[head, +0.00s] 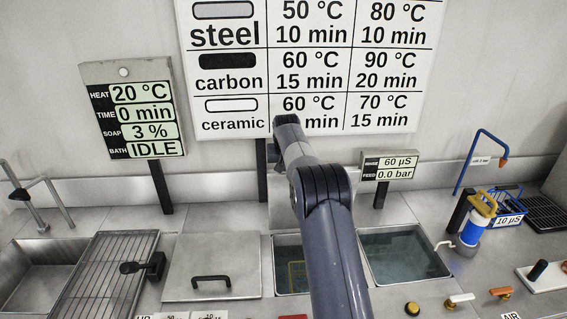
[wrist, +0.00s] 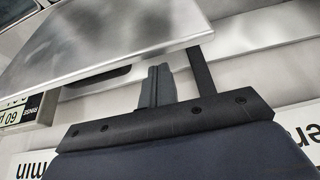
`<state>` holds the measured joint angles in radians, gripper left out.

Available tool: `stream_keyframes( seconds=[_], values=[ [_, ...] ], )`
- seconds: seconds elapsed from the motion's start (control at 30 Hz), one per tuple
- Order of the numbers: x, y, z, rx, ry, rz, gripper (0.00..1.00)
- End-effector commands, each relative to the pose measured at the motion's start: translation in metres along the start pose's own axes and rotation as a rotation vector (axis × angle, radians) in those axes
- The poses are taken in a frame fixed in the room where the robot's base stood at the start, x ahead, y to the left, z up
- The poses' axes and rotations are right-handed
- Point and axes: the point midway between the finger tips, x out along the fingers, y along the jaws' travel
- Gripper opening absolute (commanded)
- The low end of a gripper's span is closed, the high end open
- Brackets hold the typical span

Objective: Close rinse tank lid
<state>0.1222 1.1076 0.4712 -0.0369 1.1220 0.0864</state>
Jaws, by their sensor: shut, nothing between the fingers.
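In the wrist view, my gripper (wrist: 157,85) shows its fingers together with nothing between them. A tilted steel plate (wrist: 120,40), which looks like a raised lid, fills the upper left just beyond the fingers. A dark part (wrist: 100,76), possibly its handle, shows below its edge. I cannot tell whether the fingers touch the plate. In the head view, two open tanks show water: a middle one (head: 290,275), partly behind my arm, and a right one (head: 405,255). I cannot tell for certain which is the rinse tank. My gripper is hidden there behind my arm.
A flat lid with a black handle (head: 211,281) lies left of the middle tank. A wire rack (head: 110,275) and a sink (head: 40,270) are farther left. The rinse display (head: 390,168) stands behind the tanks. A blue and yellow bottle-like unit (head: 477,222) stands at the right.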

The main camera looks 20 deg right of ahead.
Motion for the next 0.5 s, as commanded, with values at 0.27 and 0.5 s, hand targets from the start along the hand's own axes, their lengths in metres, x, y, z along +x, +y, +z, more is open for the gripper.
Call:
stream_keyframes(
  seconds=[0.27,0.5],
  values=[
    [-0.005,0.0,0.011,0.0,0.0,0.0,0.0],
    [-0.005,0.0,0.014,0.0,0.0,0.0,0.0]
  ],
)
